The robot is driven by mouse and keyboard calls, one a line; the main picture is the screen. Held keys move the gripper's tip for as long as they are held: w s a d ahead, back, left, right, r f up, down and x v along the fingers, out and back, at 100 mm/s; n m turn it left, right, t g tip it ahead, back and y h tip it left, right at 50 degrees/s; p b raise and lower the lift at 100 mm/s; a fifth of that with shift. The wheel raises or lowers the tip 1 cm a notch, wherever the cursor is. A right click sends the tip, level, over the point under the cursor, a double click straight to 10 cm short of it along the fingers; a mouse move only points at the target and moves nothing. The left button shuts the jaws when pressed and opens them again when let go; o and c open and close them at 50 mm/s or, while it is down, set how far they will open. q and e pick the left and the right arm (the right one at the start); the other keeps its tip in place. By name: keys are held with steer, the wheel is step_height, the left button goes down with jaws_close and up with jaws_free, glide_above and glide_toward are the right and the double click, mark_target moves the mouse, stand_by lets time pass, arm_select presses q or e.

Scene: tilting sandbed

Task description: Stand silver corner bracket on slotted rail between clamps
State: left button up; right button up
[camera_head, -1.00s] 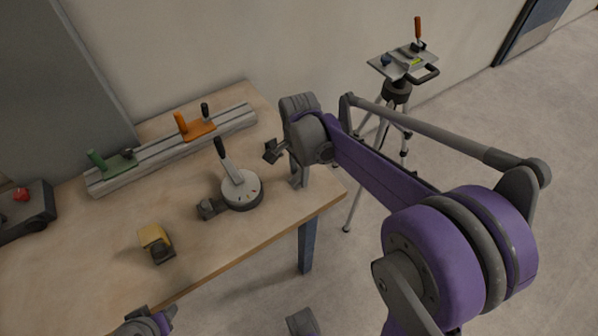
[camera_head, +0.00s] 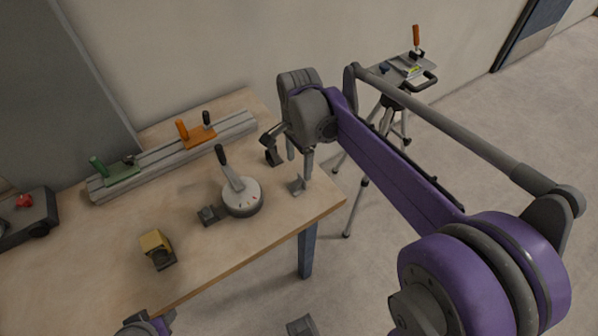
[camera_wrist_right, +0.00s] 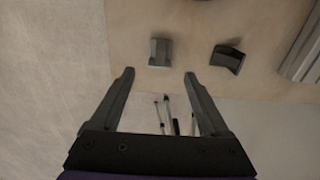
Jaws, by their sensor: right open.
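The silver corner bracket (camera_head: 298,187) stands on the table near its right corner; it also shows in the right wrist view (camera_wrist_right: 160,52). The slotted rail (camera_head: 160,157) lies along the back of the table, with a green clamp (camera_head: 118,174) on its left part and an orange clamp (camera_head: 197,135) on its right part. Bare rail shows between them. My right gripper (camera_head: 299,163) is open and empty, above the silver bracket. In the right wrist view the bracket lies beyond the fingertips (camera_wrist_right: 159,75), apart from them. My left gripper (camera_head: 147,326) shows only partly at the bottom edge.
A darker bracket (camera_head: 272,158) stands near the silver one, towards the rail. A round dial base with a lever (camera_head: 241,197), a yellow-topped block (camera_head: 155,245) and a dark device with a red knob (camera_head: 28,212) are on the table. A tripod with a plate (camera_head: 400,75) stands behind.

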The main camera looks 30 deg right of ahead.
steer(key=s+a+f+n+t, duration=0.2)
steer(key=s+a+f+n, duration=0.1)
steer(key=s+n, duration=0.5)
steer(key=s+a+f+n+t, duration=0.3)
steer(key=s+n, duration=0.6)
steer(key=shift+a+f, duration=0.15)
steer(key=shift+a, duration=0.25)
